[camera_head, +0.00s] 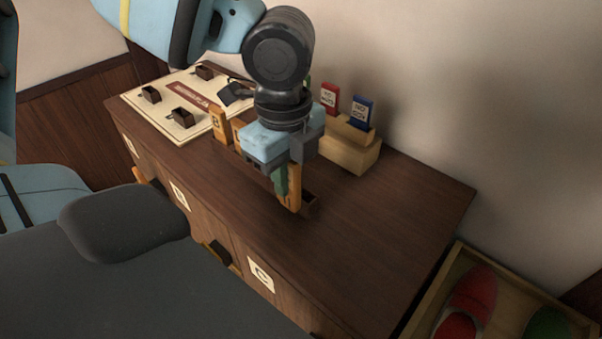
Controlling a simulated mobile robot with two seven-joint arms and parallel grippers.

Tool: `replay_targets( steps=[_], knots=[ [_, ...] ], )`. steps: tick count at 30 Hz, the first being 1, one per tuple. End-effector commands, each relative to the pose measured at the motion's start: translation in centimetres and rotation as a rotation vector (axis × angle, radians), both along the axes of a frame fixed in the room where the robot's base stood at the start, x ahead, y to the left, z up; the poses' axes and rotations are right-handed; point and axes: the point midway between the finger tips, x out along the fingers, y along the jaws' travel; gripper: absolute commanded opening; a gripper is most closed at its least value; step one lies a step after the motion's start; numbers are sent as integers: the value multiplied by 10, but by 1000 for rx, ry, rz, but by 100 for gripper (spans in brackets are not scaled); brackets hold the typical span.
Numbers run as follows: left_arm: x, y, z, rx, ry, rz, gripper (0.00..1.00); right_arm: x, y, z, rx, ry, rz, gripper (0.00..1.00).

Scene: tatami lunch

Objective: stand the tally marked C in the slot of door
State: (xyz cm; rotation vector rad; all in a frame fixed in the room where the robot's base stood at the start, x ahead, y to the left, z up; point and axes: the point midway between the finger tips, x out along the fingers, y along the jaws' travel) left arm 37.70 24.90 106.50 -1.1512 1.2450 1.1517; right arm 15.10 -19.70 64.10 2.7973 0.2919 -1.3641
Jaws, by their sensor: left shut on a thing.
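My left gripper (285,176) points down over the cabinet top and is shut on an upright wooden tally (294,195). Its letter is turned away or hidden. A green piece (280,181) shows beside it at the jaws. The lower end of the tally is at a small dark wooden slot holder (309,205) near the front edge; I cannot tell whether it is inside the slot. A door with a white C label (260,275) is on the cabinet front, below this holder. Another wooden tally with a dark mark (217,124) stands further left. My right gripper is not in view.
A cream board (146,101) with several dark blocks lies at the back left of the cabinet top (390,210). A wooden stand (350,152) holds a red card (330,97) and a blue card (362,111). A box (415,318) with red and green things is at lower right.

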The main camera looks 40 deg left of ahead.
Motion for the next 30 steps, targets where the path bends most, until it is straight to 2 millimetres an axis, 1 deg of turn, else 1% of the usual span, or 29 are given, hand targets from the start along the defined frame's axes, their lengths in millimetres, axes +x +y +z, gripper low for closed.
replay_targets(
  steps=[1,4,12,17,18,22,25,30],
  knots=[
    [8,1,-1,0,1,3,0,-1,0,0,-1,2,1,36],
    [19,3,-2,0,0,2,0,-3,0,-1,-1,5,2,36],
    [26,4,-2,0,0,0,0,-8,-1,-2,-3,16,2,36],
    [43,7,-7,0,2,2,0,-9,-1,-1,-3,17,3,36],
    [41,7,-15,1,4,-1,0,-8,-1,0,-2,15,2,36],
    [41,7,-30,2,1,-1,0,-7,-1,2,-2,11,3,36],
    [41,7,-35,0,0,-1,0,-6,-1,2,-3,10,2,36],
    [41,7,-35,0,0,0,0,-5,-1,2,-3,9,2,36]
  ],
)
